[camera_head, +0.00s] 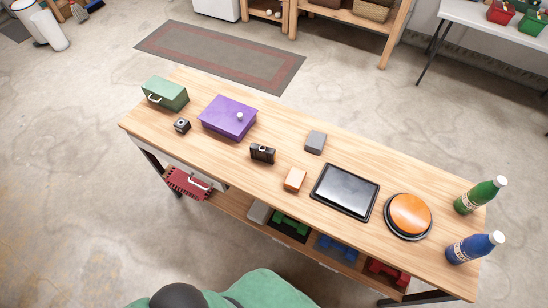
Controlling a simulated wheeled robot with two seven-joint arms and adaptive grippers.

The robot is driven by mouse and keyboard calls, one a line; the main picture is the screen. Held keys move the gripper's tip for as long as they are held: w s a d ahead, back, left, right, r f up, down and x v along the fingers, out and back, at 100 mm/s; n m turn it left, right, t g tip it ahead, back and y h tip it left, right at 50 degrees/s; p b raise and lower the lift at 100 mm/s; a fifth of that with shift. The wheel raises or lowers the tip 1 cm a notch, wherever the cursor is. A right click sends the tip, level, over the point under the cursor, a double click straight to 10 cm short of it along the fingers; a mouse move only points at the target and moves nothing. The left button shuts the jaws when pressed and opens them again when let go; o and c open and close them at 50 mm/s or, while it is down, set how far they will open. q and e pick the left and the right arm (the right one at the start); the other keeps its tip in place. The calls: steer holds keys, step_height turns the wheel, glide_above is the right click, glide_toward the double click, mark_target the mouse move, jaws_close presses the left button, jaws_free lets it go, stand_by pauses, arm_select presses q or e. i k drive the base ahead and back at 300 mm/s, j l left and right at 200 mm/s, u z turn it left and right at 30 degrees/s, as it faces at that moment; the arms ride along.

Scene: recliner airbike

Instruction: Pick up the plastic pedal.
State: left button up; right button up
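A small black blocky object (262,152) lies near the middle of the wooden table (350,178). It looks most like the plastic pedal, though it is too small in view to be certain. A smaller dark cube-like object (182,125) with a pale top sits further left, in front of the green box. Neither of my grippers is in the head view, so their opening and contents are hidden.
Bare wood surrounds the black object.

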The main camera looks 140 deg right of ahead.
mark_target(258, 152)
steer(key=z, duration=4.7)
